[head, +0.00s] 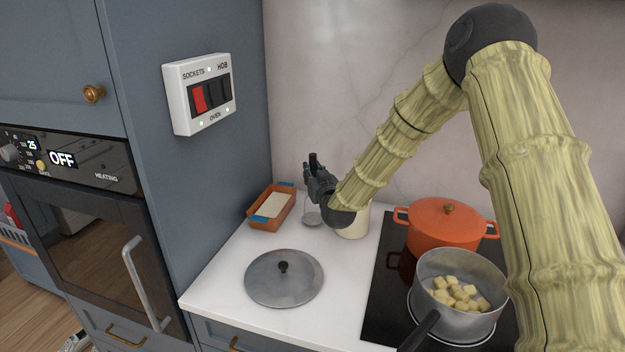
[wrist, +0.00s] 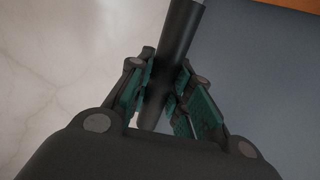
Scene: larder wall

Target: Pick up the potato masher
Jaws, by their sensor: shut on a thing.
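The potato masher has a dark handle, which runs between my fingers in the wrist view (wrist: 178,38). In the head view, the handle's end (head: 313,158) sticks up above my gripper, and a round grey metal part (head: 312,218) hangs below it. My gripper (head: 316,184) is shut on the handle, with green finger pads on both sides of it in the wrist view (wrist: 165,95). I cannot tell whether the masher's foot touches the worktop. Part of its shaft is hidden by my gripper.
A cream pot (head: 354,222) stands just behind my wrist. An orange dish (head: 271,207) is to the left. A grey lid (head: 284,279) lies on the white worktop (head: 225,290). An orange casserole (head: 444,226) and a saucepan of potato pieces (head: 430,266) stand on the hob.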

